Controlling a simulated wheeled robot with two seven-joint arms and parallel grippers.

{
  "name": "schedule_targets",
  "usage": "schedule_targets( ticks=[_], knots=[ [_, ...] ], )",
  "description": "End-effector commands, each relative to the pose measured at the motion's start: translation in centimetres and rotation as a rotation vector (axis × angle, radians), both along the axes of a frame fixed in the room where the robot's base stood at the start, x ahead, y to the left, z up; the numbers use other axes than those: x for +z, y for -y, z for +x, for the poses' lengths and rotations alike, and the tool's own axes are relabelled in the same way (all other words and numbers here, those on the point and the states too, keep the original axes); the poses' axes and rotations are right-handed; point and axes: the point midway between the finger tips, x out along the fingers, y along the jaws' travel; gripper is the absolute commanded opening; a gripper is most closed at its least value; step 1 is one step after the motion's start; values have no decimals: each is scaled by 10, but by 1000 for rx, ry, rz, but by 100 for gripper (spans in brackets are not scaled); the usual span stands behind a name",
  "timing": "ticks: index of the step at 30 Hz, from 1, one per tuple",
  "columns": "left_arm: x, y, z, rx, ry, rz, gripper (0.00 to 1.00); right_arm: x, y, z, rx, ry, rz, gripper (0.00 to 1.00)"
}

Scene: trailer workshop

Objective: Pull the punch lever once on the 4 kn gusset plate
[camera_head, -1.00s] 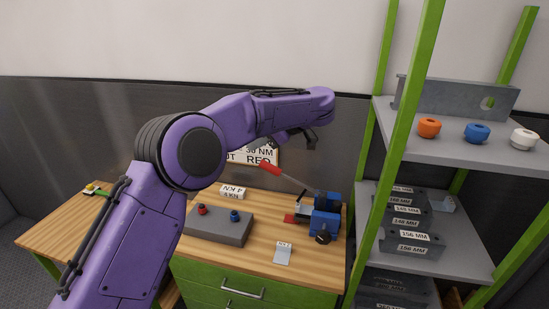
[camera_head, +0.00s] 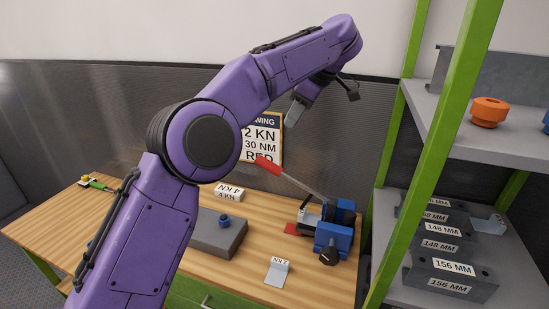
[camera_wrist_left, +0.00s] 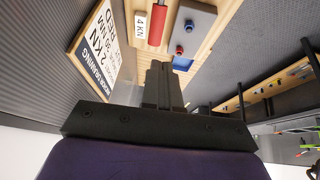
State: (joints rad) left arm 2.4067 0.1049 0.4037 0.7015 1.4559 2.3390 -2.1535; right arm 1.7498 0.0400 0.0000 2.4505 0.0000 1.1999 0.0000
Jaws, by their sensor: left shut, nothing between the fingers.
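The punch (camera_head: 334,236) is a blue and black tool on the wooden bench, with a lever slanting up left to a red handle (camera_head: 268,166). The handle also shows in the wrist view (camera_wrist_left: 157,26). A piece labelled 4 KN (camera_head: 229,193) lies behind and left of the punch; its label also shows in the wrist view (camera_wrist_left: 140,26). My right gripper is out of view.
A grey block with a blue knob (camera_head: 222,236) sits left of the punch, partly behind my arm. A drawing sign (camera_head: 265,140) stands at the wall. A green-post shelf (camera_head: 460,150) with labelled grey brackets rises close on the right.

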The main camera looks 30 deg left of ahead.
Motion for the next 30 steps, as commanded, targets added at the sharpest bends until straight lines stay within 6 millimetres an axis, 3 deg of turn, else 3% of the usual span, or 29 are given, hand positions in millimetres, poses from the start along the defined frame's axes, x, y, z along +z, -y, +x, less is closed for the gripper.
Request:
schedule_targets(
  ticks=[8, 18, 24, 30],
  knots=[
    [-11, -4, 0, -1, -2, 1, 0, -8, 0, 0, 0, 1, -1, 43],
    [-75, -36, -3, -1, -3, 0, 0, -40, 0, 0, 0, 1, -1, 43],
    [-106, -53, -2, 0, -2, 0, 0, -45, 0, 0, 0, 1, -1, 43],
    [-123, -61, 1, -1, -1, 1, 0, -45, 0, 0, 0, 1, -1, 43]
  ],
)
